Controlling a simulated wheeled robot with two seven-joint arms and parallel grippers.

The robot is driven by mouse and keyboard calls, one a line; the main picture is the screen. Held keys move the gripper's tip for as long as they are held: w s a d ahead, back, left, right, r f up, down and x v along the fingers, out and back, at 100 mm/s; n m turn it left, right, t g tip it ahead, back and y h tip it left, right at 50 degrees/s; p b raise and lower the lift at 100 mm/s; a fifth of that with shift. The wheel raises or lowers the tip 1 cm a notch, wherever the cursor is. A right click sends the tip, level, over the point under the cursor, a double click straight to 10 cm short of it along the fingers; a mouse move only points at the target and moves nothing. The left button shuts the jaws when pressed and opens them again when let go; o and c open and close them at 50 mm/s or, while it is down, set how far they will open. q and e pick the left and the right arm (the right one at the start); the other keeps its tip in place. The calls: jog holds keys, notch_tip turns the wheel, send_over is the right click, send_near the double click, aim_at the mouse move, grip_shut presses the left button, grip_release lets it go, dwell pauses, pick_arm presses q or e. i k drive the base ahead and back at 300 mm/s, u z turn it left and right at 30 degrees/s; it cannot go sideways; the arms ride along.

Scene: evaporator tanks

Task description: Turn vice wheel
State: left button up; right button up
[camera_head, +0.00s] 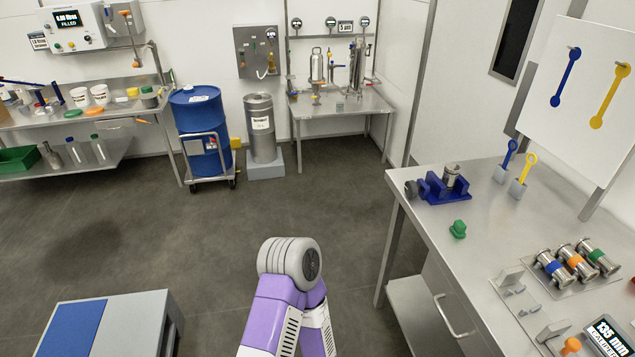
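A blue vice (440,188) stands near the left back corner of the steel table at the right. Its dark vice wheel (411,188) is on the vice's left side, close to the table's edge. A small metal cylinder (452,172) stands upright in the vice; I cannot tell if it is clamped. A purple and grey arm link of mine rises at the bottom middle, over the floor and apart from the vice. Neither of my grippers is in view.
The steel table (480,262) also holds a green part (458,229), blue (508,156) and yellow (525,170) tools in holders, and several banded metal cylinders (575,262). A blue drum (202,130) stands at the back.

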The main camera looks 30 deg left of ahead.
aim_at(411, 189)
jog(key=u, duration=0.85)
jog(key=i, duration=0.5)
